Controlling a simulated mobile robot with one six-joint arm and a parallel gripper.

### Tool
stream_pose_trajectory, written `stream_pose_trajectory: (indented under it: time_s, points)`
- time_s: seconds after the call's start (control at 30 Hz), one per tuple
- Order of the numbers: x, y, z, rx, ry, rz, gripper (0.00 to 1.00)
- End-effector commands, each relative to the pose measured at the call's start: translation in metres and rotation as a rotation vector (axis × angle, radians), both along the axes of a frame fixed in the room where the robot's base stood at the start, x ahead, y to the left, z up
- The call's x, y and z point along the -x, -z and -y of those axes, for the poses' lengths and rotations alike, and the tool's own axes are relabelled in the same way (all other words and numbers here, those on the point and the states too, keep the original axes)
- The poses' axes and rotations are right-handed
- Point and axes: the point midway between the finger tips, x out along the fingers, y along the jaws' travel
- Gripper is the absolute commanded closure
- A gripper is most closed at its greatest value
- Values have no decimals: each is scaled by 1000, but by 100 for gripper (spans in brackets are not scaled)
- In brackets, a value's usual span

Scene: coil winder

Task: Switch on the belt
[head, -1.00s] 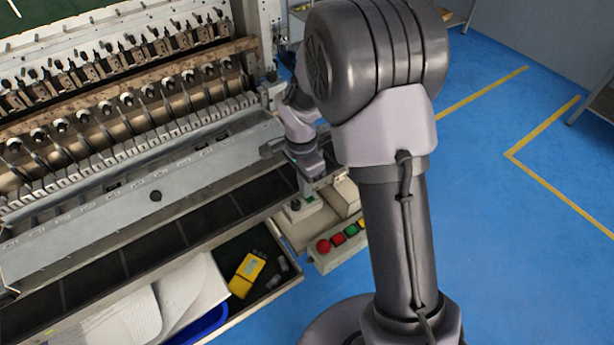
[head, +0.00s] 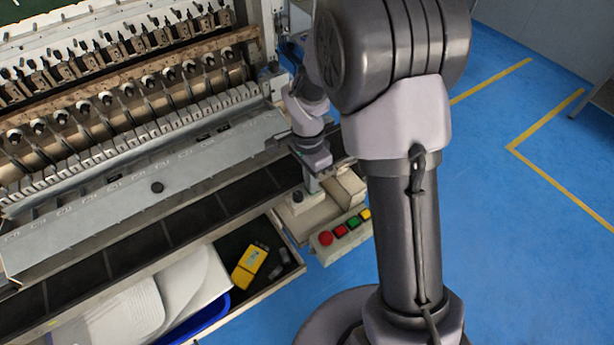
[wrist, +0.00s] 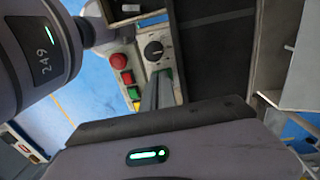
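A control box (head: 322,250) at the machine's right end carries two red buttons, a green and a yellow one; its outer red button (wrist: 118,61) is a mushroom head. Beside it is a black rotary knob (head: 297,196) on a light plate, which also shows in the wrist view (wrist: 153,49). Its marker line is too small to read in the head view. My gripper (head: 313,186) points down just right of the knob. In the wrist view its narrow fingers (wrist: 164,76) look shut together, empty, with tips near the knob but apart from it in the picture. Contact cannot be told.
The coil winder's long grey ledge (head: 130,205) runs left of my gripper. Below are a tray with a yellow device (head: 249,267), white sheets (head: 150,300) and a blue bin (head: 205,318). Blue floor (head: 500,240) is free on the right.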

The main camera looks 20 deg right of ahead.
Motion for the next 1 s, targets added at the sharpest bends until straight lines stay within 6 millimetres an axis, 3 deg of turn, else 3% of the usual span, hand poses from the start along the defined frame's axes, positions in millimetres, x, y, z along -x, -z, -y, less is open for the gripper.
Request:
stream_pose_trajectory:
  time_s: [0.1,0.5,0.7,1.0]
  points:
    - [-9,-35,5,1,-2,19,100]
    - [-22,-122,2,-1,-5,32,100]
    - [-24,-136,2,0,-6,33,100]
    - [-24,-137,2,0,-5,33,100]
